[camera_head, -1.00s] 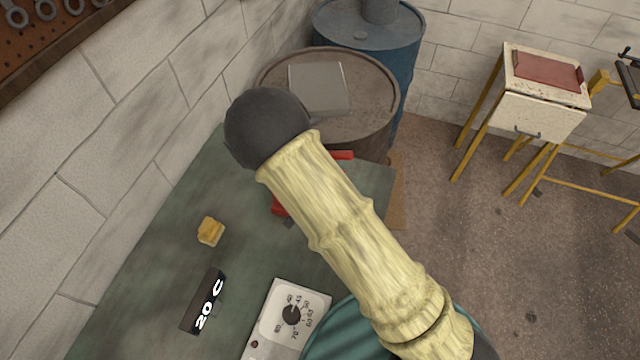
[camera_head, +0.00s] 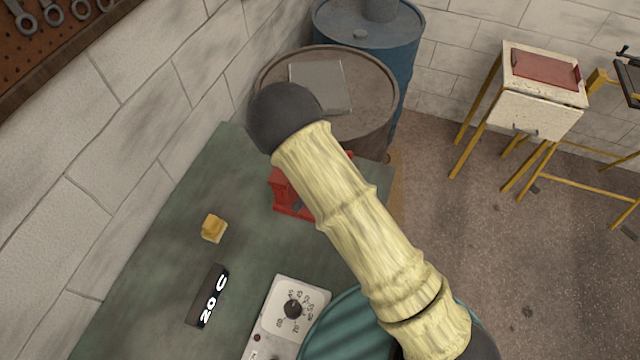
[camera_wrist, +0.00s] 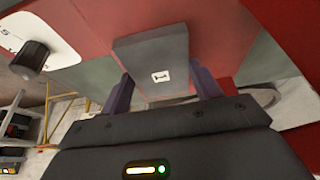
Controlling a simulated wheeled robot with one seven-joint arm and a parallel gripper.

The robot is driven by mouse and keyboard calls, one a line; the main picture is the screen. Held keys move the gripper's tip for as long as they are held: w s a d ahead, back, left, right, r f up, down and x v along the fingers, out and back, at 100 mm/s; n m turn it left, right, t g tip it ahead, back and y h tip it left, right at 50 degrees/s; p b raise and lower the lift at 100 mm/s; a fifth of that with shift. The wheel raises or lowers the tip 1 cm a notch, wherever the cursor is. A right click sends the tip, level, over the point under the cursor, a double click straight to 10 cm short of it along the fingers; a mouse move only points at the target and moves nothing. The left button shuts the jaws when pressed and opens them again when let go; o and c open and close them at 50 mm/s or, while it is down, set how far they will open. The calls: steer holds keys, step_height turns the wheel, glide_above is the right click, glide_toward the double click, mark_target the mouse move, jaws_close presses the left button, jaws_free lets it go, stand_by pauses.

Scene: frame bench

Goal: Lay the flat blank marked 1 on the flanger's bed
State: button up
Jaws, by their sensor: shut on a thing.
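The flat blank marked 1 (camera_wrist: 152,52) is a dark grey plate with a small white label, seen in the wrist view. My gripper (camera_wrist: 163,88) is shut on it, a purple finger at each side. Red surfaces (camera_wrist: 210,35) fill the view behind and beside the blank; I cannot tell whether the blank touches them. In the head view a red machine (camera_head: 288,195), seemingly the flanger, stands on the green bench, partly hidden by my arm. Its bed is not clearly visible, and my gripper and the blank are hidden there.
A brown drum (camera_head: 375,115) with a grey slab (camera_head: 320,86) stands behind. Open floor lies to the right.

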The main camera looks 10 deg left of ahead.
steer(key=shift+f, duration=0.1)
steer(key=shift+f, duration=0.1)
steer(key=o, duration=1.2)
